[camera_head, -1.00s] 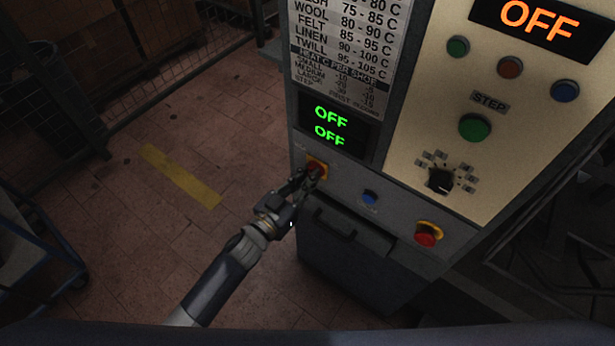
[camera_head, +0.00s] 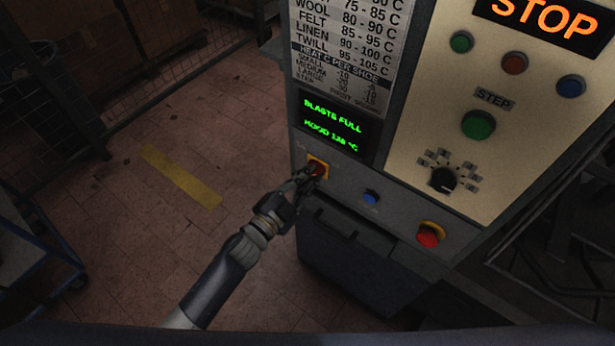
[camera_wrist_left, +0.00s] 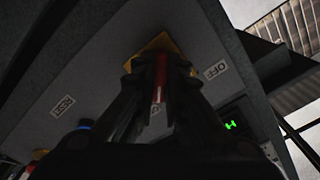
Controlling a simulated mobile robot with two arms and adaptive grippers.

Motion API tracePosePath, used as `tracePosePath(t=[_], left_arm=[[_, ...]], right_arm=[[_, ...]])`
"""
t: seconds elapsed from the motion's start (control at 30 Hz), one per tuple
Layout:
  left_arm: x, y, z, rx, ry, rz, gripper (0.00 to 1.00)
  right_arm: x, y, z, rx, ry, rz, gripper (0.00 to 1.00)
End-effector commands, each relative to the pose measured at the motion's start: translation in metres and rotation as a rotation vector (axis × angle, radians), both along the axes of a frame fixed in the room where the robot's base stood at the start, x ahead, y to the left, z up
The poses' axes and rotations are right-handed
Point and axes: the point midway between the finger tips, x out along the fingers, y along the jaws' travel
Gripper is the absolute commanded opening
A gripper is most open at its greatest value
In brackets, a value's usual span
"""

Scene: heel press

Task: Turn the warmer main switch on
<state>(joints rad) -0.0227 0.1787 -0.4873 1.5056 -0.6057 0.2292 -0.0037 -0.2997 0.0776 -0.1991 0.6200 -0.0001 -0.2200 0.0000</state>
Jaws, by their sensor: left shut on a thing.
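The warmer main switch (camera_head: 318,167) is a red knob on a yellow plate, low on the left of the cabinet's front panel. My left gripper (camera_head: 308,178) is at the switch, shut on its red handle, and partly hides it. In the left wrist view the red handle (camera_wrist_left: 161,78) stands between the two fingers, in front of the yellow plate (camera_wrist_left: 160,45). An OFF label (camera_wrist_left: 215,69) is beside it. My right gripper does not show.
A blue button (camera_head: 371,197) and a red mushroom button (camera_head: 429,236) on a yellow base sit right of the switch. A drawer-like handle (camera_head: 335,225) is below. The upper display (camera_head: 545,20) reads STOP in orange. A blue cart (camera_head: 40,240) stands at left; the floor between is clear.

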Motion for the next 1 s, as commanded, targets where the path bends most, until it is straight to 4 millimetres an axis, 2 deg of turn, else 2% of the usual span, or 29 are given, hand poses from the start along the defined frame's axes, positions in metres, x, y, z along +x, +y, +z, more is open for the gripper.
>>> tracePosePath(t=[0.67, 0.7, 0.77, 1.0], left_arm=[[-0.0003, 0.0002, -0.0006, 0.049, -0.034, 0.0, 0.0], [-0.0002, 0.0003, -0.0006, 0.049, -0.034, 0.0, 0.2], [-0.0003, 0.0002, -0.0006, 0.048, -0.033, 0.0, 0.31], [-0.0002, 0.0001, -0.0003, 0.046, -0.032, 0.0, 0.31]], right_arm=[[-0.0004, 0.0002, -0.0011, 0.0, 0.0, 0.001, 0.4], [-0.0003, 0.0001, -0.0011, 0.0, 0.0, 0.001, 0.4], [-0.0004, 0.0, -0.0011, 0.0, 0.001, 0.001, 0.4], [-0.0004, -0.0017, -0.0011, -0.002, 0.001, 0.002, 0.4]])
